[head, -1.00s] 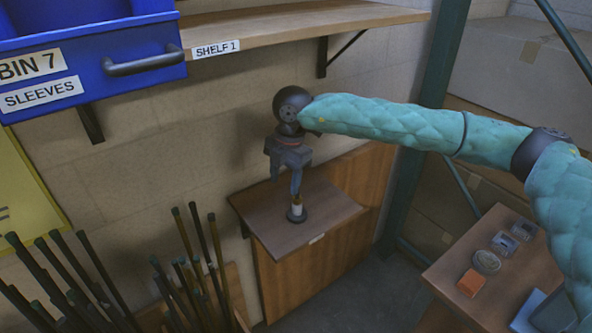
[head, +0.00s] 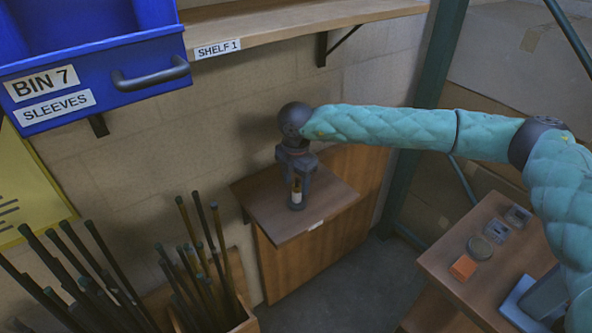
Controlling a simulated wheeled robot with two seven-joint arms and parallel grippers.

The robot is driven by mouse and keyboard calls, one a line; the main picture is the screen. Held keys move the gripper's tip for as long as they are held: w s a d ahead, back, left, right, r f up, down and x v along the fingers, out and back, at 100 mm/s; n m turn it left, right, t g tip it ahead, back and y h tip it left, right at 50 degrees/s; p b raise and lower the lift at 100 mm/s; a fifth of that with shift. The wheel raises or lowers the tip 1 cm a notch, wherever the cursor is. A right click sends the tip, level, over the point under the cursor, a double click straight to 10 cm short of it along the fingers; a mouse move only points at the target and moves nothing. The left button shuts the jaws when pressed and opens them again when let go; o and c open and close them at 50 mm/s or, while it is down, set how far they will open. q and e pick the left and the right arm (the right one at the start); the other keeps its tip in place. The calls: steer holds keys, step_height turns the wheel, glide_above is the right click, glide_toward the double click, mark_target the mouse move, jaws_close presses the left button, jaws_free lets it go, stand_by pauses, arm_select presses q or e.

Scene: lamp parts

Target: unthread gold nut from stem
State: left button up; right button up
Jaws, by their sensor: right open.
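A small stem with a white section (head: 296,196) stands upright on a dark round base (head: 297,206) on the small wooden cabinet top. A gold nut (head: 296,184) shows as a small golden patch just above the white section. My right gripper (head: 298,190) points down from above and is open. One finger shows left of the stem's upper part and one right of it. I cannot tell whether either finger touches the nut. The fingers and gripper body hide the top of the stem. My left gripper is not in view.
The wooden cabinet top (head: 260,200) is otherwise clear. Dark rods (head: 205,275) stand in a box at front left. Blue bin 7 (head: 150,110) and shelf 1 (head: 270,35) are above.

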steer(key=shift+f, duration=0.25)
steer(key=shift+c, duration=0.4)
jaws_close()
